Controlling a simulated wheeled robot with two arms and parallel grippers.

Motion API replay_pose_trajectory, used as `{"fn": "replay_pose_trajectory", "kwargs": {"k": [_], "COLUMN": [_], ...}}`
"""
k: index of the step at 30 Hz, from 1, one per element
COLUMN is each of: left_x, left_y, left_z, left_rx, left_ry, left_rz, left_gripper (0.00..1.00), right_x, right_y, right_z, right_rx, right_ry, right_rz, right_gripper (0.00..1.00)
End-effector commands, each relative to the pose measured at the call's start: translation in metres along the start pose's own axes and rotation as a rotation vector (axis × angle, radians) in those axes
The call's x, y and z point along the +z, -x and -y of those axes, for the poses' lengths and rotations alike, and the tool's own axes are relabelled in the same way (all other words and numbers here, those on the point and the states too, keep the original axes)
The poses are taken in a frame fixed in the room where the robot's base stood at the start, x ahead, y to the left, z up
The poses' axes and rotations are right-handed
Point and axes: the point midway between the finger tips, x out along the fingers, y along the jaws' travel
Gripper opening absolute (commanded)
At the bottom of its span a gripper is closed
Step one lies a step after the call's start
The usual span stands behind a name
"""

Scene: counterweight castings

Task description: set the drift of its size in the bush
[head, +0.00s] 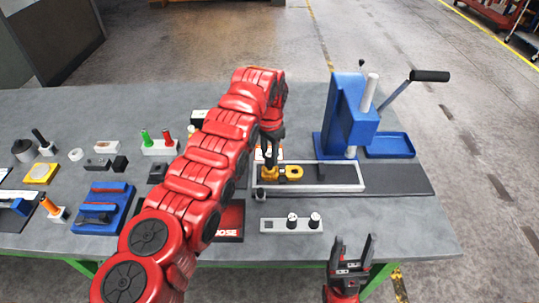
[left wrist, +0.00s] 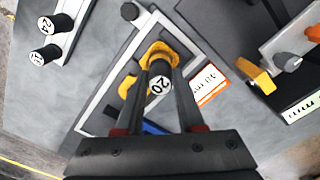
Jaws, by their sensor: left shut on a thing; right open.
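My left gripper (left wrist: 160,75) is shut on a dark drift (left wrist: 159,86) whose pale end face reads 20. It also shows in the head view (head: 270,150), pointing down at the yellow casting (head: 288,172). In the left wrist view the casting (left wrist: 127,87) has a rounded end around and behind the drift. The drift's lower end and the bush are hidden, so I cannot tell whether it is in the bush. Two other drifts stand in a pale holder (head: 272,225); one reads 24 (left wrist: 62,23). My right gripper (head: 353,252) is open and empty at the front edge.
The casting lies in a pale-rimmed tray (head: 335,188). A blue press (head: 347,120) with a long lever stands behind it. A card (left wrist: 209,85) marked in mm lies beside the casting.

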Motion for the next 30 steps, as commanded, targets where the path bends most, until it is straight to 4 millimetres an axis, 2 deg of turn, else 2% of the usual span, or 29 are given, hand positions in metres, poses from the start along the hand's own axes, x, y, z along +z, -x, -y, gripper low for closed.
{"fn": "replay_pose_trajectory", "kwargs": {"k": [30], "left_x": [-0.0001], "left_y": [-0.0052], "left_z": [0.0002], "left_rx": [-0.001], "left_ry": [0.000], "left_rz": [0.000], "left_gripper": [0.00], "right_x": [0.0012], "right_y": [0.0067], "right_z": [0.0003], "right_rx": [0.000], "right_ry": [0.000], "right_rz": [0.000], "right_gripper": [0.62]}}
